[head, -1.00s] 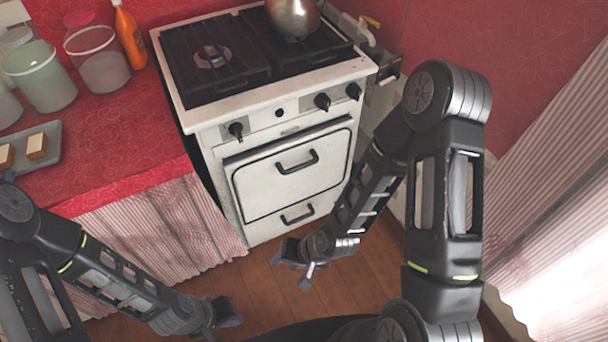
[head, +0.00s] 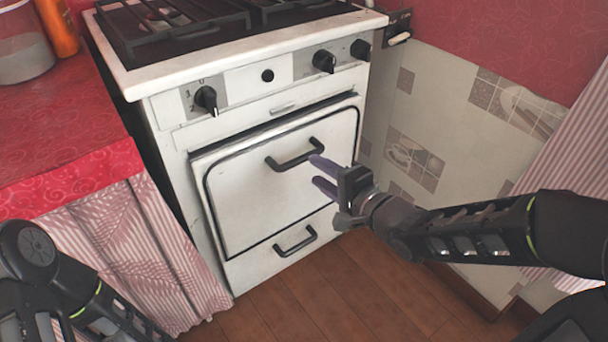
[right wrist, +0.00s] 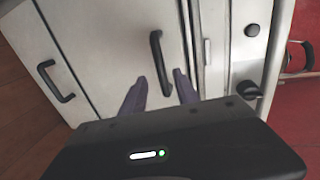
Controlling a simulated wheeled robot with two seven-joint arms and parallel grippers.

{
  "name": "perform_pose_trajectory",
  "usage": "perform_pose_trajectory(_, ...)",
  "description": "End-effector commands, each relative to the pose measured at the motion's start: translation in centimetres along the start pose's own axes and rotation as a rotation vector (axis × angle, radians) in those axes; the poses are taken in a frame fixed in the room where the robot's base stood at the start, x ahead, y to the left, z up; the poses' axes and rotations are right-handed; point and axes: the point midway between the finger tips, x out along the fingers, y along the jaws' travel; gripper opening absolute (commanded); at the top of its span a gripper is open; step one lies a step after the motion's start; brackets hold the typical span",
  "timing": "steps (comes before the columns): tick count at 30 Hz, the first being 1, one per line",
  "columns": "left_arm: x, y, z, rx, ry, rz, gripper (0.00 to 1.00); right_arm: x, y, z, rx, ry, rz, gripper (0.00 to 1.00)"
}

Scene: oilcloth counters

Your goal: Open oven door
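The white oven door (head: 243,192) is on the front of the stove and looks shut, with a black bar handle (head: 296,155) near its top. The door also shows in the right wrist view (right wrist: 118,40), with its handle (right wrist: 160,62). My right gripper (head: 318,174) is open and empty in front of the door, its purple fingers pointing at the handle. In the right wrist view the fingertips (right wrist: 160,80) lie on either side of the handle's lower end; I cannot tell whether they touch it. My left arm is at the lower left of the head view; its gripper is out of frame.
Below the door is a drawer with its own black handle (head: 295,242). Black knobs (head: 206,99) line the stove front above. A red counter (head: 60,130) with a striped curtain stands at left. Wooden floor (head: 330,295) is clear in front.

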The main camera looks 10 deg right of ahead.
Motion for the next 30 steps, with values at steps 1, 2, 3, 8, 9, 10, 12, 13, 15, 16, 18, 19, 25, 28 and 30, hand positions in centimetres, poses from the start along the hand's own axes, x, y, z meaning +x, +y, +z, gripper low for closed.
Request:
perform_pose_trajectory(1,0.1,-0.1,0.0,0.000,0.001,0.000,0.00,0.0,0.0,0.0,0.002,0.000,-0.003,0.37)
perform_pose_trajectory(2,0.1,0.0,0.0,0.000,0.001,0.000,0.00,-0.1,-0.1,0.0,0.003,-0.001,-0.004,0.37)
perform_pose_trajectory(3,0.0,0.0,0.0,0.000,0.001,0.000,0.00,-0.1,-0.2,0.0,0.004,-0.001,-0.003,0.37)
perform_pose_trajectory(8,-0.1,0.0,0.0,0.000,0.001,0.000,0.00,-0.1,-0.2,0.0,0.004,0.000,-0.002,0.37)
perform_pose_trajectory(9,-0.1,0.0,0.0,0.000,0.001,0.000,0.00,0.0,-0.2,0.0,0.004,0.000,-0.002,0.37)
perform_pose_trajectory(10,-0.1,0.0,0.0,0.000,0.000,0.000,0.00,0.0,-0.1,0.0,0.004,0.000,-0.002,0.37)
perform_pose_trajectory(12,-0.1,0.0,0.0,0.001,0.000,0.000,0.00,0.2,-0.1,0.0,0.003,0.000,-0.002,0.37)
perform_pose_trajectory(13,-0.1,0.0,0.0,0.001,0.000,0.000,0.00,0.4,-0.1,0.0,0.003,-0.001,-0.002,0.37)
perform_pose_trajectory(15,0.0,0.0,0.0,0.001,0.000,0.000,0.00,1.0,-0.1,0.0,0.004,-0.002,-0.001,0.37)
perform_pose_trajectory(16,0.0,0.0,0.0,0.001,0.000,0.000,0.00,1.3,-0.1,0.0,0.005,-0.001,-0.001,0.37)
perform_pose_trajectory(18,0.0,0.0,0.0,0.000,0.000,0.000,0.00,2.2,0.0,0.0,0.005,-0.002,0.000,0.37)
perform_pose_trajectory(19,0.1,0.0,0.0,0.001,0.000,0.000,0.00,2.7,0.0,0.1,0.006,-0.002,0.000,0.37)
perform_pose_trajectory(25,1.9,-0.6,-0.1,-0.001,0.005,0.001,0.00,5.9,0.3,0.1,0.003,-0.002,-0.002,0.37)
perform_pose_trajectory(28,2.2,-0.8,-0.2,-0.002,0.005,0.002,0.00,7.1,0.2,0.0,0.003,-0.001,-0.001,0.37)
perform_pose_trajectory(30,2.3,-0.8,-0.2,-0.002,0.005,0.003,0.00,7.5,0.1,0.0,0.003,0.000,-0.001,0.37)
